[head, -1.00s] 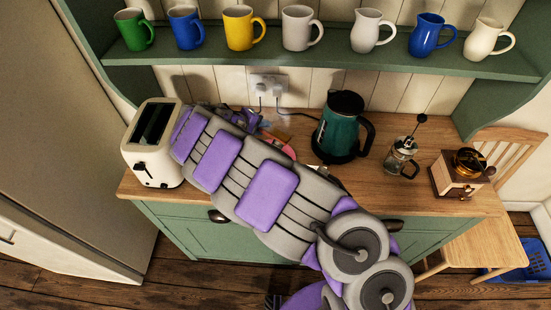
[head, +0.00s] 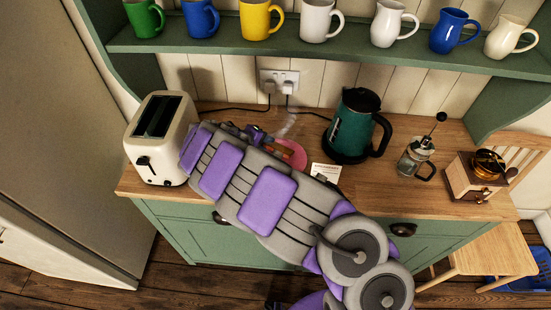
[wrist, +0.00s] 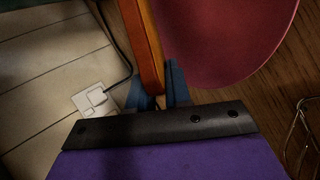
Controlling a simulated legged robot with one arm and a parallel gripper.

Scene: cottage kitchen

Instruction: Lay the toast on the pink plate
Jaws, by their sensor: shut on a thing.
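The toast shows in the wrist view as an orange-brown slab (wrist: 144,45) seen edge-on. My gripper's blue fingers (wrist: 156,88) are shut on its near end. The pink plate (wrist: 225,45) lies to the right of the toast in the wrist view, and the toast overlaps its left edge there. I cannot tell whether they touch. In the head view the plate (head: 296,154) shows in part behind my arm, with a brown bit of the toast (head: 276,148) at its left. My gripper (head: 259,137) is mostly hidden there.
A cream toaster (head: 162,138) stands left on the wooden counter (head: 400,202). A teal kettle (head: 351,128), a glass press (head: 416,157) and a coffee grinder (head: 474,177) stand right. A small white card (head: 326,172) lies near the plate. Mugs line the green shelf (head: 330,47) above.

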